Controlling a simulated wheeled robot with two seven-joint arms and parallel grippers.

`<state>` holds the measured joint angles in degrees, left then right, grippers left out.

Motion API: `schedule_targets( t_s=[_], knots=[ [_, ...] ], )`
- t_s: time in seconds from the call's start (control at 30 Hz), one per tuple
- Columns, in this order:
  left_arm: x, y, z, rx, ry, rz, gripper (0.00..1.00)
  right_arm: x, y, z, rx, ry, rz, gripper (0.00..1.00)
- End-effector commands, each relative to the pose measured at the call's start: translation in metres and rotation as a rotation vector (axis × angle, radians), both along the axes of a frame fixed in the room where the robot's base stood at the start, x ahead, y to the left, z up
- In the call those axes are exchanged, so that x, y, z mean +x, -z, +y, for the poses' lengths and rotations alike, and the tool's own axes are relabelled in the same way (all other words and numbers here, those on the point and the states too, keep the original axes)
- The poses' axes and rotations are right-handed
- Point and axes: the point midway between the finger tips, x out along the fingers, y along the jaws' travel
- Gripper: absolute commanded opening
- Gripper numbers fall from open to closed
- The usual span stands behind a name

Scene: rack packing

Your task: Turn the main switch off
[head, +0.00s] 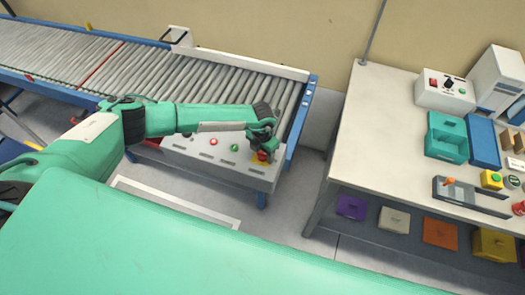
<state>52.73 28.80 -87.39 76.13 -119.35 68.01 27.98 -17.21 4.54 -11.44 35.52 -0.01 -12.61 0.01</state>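A red and yellow switch (262,156) sits at the right end of the grey control panel (215,158) on the conveyor's near side. My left arm reaches across from the left. My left gripper (264,149) is right at this switch and covers part of it. I cannot tell whether the fingers touch it, or whether they are open or shut. The switch's position and its marking are too small and hidden to read. My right gripper is not in view.
The panel also has a red button (213,141) and a green button (234,147). A roller conveyor (150,72) runs behind it. At right, a workbench (375,120) holds a white control box (446,92), a teal bin (447,138) and small parts. Floor shows between conveyor and bench.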

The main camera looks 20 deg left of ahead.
Motion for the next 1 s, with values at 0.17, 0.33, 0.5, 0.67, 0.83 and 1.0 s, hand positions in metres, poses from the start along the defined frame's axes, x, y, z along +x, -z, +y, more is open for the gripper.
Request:
schedule_targets(
  t_s=[0.17,0.33,0.5,0.67,0.83,1.0],
  knots=[
    [0.000,0.000,0.000,0.000,0.000,0.000,0.26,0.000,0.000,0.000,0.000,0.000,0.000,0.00],
    [0.000,0.000,0.000,0.000,-0.002,0.000,0.18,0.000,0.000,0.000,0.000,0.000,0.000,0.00],
    [0.000,0.000,0.000,0.000,-0.027,-0.001,0.18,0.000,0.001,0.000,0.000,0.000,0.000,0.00],
    [0.000,0.001,0.000,0.000,-0.094,0.000,0.18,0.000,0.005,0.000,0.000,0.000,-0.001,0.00],
    [0.000,0.001,0.000,-0.001,-0.217,-0.001,0.18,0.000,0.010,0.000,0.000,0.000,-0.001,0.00],
    [0.000,0.001,0.000,-0.001,-0.375,-0.001,0.18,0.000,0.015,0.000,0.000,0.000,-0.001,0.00]
  ],
)
